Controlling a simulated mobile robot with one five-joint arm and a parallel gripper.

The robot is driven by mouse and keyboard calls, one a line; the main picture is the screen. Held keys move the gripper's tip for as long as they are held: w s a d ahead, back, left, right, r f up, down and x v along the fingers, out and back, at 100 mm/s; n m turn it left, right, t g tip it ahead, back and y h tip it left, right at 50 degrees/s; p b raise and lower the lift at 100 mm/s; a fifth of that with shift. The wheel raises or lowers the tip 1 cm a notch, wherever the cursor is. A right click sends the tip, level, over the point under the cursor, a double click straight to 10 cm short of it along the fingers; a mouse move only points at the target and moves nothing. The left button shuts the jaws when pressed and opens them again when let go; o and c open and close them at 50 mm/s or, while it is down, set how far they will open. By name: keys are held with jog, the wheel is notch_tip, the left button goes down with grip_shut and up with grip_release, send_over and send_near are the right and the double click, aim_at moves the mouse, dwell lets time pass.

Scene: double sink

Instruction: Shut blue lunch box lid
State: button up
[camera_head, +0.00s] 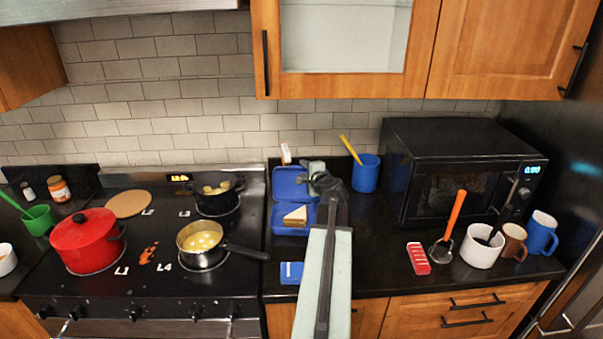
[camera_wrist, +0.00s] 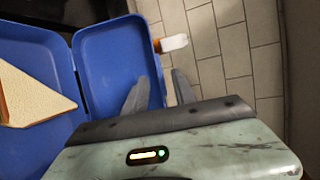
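The blue lunch box (camera_head: 279,222) stands open on the dark counter right of the stove. Its blue lid (camera_head: 287,182) is raised at the back, toward the tiled wall. A cut sandwich (camera_head: 295,215) lies in the base. In the wrist view the lid (camera_wrist: 110,60) is in the middle and the base with the sandwich (camera_wrist: 30,95) is at the left. My gripper (camera_wrist: 160,92) is open and empty at the lid's right side. One finger overlaps the lid in the picture; the other is past its edge. I cannot tell whether either touches. In the head view my arm hides the fingertips.
A blue cup (camera_head: 366,175) with a yellow utensil and a black microwave (camera_head: 455,170) stand to the right. A white-and-orange item (camera_head: 285,153) is behind the lid. A saucepan (camera_head: 200,245) on the stove points its handle toward the lunch box. A small blue item (camera_head: 291,273) lies in front.

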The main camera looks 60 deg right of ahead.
jog(key=shift+w+d+f, duration=0.2)
jog(key=shift+w+d, duration=0.25)
jog(key=shift+w, duration=0.1)
jog(key=shift+c, duration=0.2)
grip_shut()
dwell(0.8)
